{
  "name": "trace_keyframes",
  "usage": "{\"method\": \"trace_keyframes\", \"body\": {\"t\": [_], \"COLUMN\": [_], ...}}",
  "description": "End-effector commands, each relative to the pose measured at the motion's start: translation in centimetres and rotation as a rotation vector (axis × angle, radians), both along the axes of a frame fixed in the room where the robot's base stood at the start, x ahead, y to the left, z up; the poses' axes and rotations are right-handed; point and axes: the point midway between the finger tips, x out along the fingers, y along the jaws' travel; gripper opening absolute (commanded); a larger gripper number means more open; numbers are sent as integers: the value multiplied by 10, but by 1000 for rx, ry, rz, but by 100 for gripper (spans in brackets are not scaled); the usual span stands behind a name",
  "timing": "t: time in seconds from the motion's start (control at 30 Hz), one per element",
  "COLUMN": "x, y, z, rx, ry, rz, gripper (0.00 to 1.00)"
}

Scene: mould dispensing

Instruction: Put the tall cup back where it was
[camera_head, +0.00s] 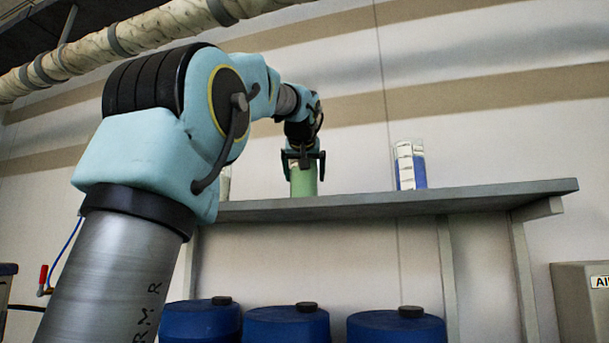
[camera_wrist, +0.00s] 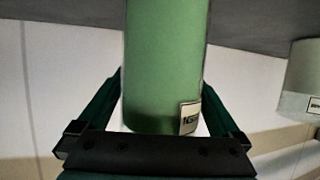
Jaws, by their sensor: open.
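A green cup (camera_head: 303,183) with a small white label stands on the grey shelf (camera_head: 380,203), directly under my gripper (camera_head: 304,168). In the wrist view the green cup (camera_wrist: 165,60) fills the middle, between the two fingers. My gripper is open, with one finger on each side of the cup. The shelf's front edge hides the cup's foot in the head view. A clear cup with blue contents and a white label (camera_head: 410,165) stands upright farther right on the shelf. I cannot tell which cup the task calls tall.
A pale cup (camera_head: 224,183) stands left of the green one, partly hidden by my arm. A pale labelled cup (camera_wrist: 303,80) shows at the wrist view's right edge. Blue drums (camera_head: 287,325) stand below the shelf. The shelf between the green and blue cups is clear.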

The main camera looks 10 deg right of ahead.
Motion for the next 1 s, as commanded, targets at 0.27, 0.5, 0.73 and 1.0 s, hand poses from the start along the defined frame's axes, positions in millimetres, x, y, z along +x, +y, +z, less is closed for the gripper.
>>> {"method": "trace_keyframes", "body": {"t": [0.27, 0.5, 0.73, 1.0], "x": [-39, -78, -95, -96], "y": [9, 18, 23, 23], "z": [15, 32, 41, 42], "rx": [-4, -4, -2, -2], "ry": [-7, -6, -5, -4], "rz": [-3, -2, -2, -1], "gripper": [100, 100, 100, 100]}}
